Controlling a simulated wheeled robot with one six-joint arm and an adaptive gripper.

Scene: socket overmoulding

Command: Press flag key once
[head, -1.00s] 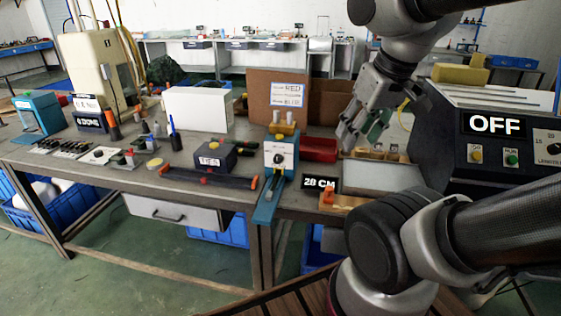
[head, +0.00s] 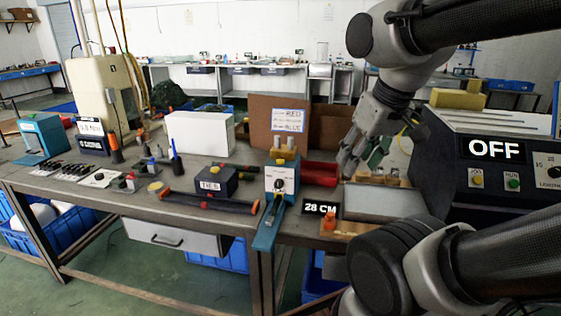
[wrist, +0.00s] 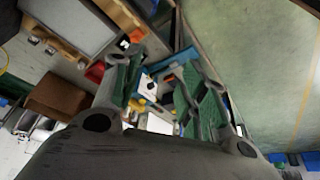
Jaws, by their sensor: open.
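I cannot make out a key marked as a flag in these views. Candidate controls are small. A blue-and-white bench device (head: 281,180) has a dark knob on its face.
A dark machine (head: 493,178) with an OFF display, a yellow button and a green button stands at the right. A red bin (head: 320,173), a 28 CM display (head: 321,207) and a white box (head: 200,133) are on the bench. Small switch boards (head: 100,178) lie at left.

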